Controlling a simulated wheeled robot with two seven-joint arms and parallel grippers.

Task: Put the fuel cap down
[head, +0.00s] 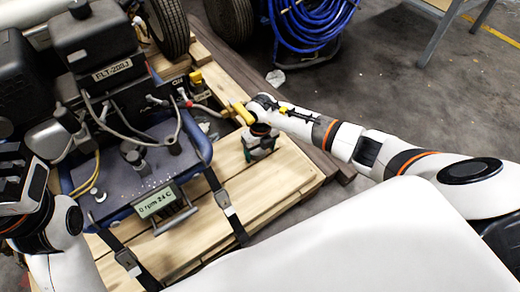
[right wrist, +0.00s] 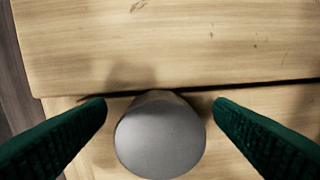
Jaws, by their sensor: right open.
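The fuel cap (right wrist: 160,138), a smooth grey rounded piece, shows in the right wrist view over the pale wooden boards. It lies between the two green fingers of my right gripper (right wrist: 160,104), which is open, with a gap visible on each side of the cap. In the head view my right gripper (head: 260,152) points down, low over the pallet, to the right of the blue-framed machine. The cap cannot be made out there. My left gripper (head: 25,185) is at the left edge of the head view, partly cut off, and its jaws are unclear.
The wooden pallet (head: 205,222) has bare boards around the right gripper, with black straps (head: 228,208) across it. The line striper (head: 115,175) with its display (head: 157,202) stands to the left. A blue hose coil (head: 308,22) and a wheel (head: 168,25) are behind.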

